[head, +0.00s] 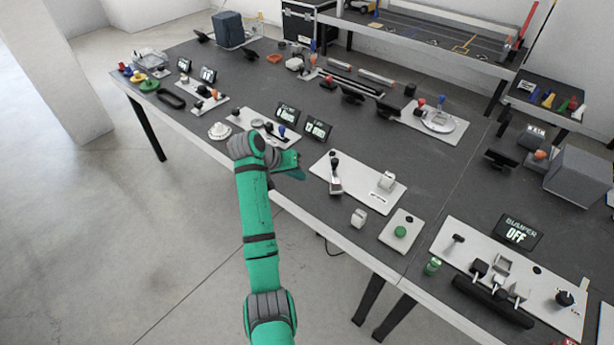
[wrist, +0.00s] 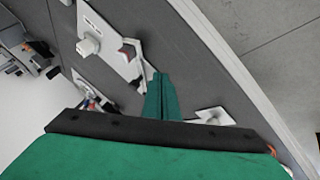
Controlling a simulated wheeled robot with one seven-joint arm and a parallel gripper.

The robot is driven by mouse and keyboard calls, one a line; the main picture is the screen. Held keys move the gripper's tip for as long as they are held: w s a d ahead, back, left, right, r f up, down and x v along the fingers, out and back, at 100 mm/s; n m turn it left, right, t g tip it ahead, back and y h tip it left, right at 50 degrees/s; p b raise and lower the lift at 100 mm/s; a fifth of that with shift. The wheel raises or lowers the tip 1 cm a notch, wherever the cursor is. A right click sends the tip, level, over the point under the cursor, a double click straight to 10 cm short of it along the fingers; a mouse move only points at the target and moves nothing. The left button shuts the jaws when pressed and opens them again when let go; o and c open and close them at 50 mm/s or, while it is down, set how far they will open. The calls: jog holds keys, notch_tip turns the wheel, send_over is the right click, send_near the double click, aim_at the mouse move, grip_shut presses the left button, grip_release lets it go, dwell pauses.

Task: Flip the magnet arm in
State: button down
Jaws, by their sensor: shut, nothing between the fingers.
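My gripper (head: 300,177) is over the near edge of the dark table (head: 225,65) in the head view, left of a white plate (head: 355,193). The plate bears an upright black lever (head: 335,170) at its left and a pale block (head: 387,181) at its right. No label marks the magnet arm, so I cannot tell for sure which part it is. In the wrist view my green fingers (wrist: 161,95) are together and empty. A white plate with a pale block (wrist: 88,46) and a dark part with some red (wrist: 128,50) lies beyond the fingertips.
The bumper panel (head: 515,280) is farther right. Open floor lies in front.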

jog(key=x, duration=0.9)
jog(key=shift+d, duration=0.25)
jog(key=shift+d+r, duration=0.1)
jog(key=shift+d, duration=1.6)
